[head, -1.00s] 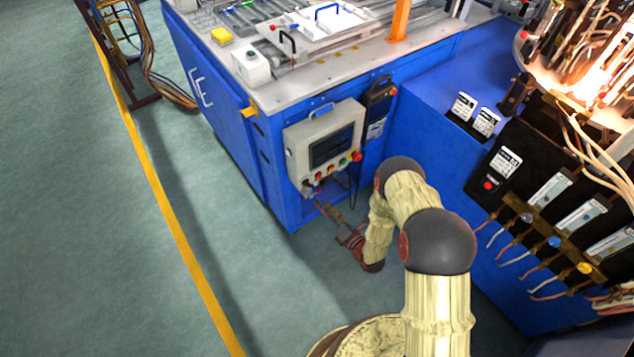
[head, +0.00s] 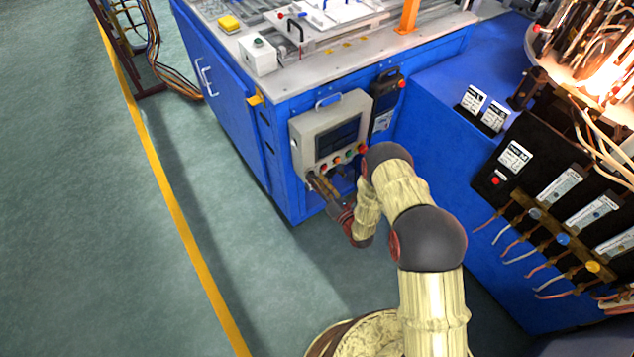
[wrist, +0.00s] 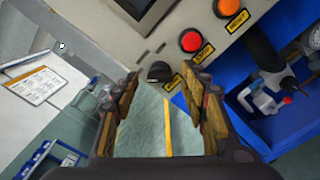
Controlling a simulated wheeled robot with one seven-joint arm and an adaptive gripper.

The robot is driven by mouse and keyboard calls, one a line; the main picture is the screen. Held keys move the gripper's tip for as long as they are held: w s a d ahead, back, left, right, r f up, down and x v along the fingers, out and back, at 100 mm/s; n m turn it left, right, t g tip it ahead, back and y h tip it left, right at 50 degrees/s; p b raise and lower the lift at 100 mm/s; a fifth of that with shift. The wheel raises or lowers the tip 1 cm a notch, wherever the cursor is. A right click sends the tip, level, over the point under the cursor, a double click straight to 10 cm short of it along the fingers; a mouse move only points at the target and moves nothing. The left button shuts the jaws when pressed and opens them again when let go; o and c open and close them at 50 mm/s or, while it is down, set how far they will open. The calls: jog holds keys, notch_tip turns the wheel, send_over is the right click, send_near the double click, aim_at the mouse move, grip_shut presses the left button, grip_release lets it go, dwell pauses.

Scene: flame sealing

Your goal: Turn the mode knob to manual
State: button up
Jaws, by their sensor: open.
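The mode knob (wrist: 159,71) is a small black knob low on the beige control panel, seen in the wrist view just beyond my fingertips. My gripper (wrist: 160,85) is open, one finger on each side of the knob in that picture, with nothing held. Whether a finger touches the knob cannot be told. In the head view my gripper (head: 318,184) is at the lower left of the control panel (head: 303,150), and the knob is hidden there.
A red button (wrist: 190,41) and an orange button (wrist: 228,7) sit right of the knob on the panel. A blue recess with a black handle and fittings (wrist: 262,102) is at right. Bare floor (head: 250,270) lies left of my arm.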

jog(key=c, duration=0.3)
jog(key=c, duration=0.8)
grip_shut()
jog(key=shift+m, duration=0.4)
jog(key=shift+m+b, duration=1.4)
jog(key=shift+m, duration=2.6)
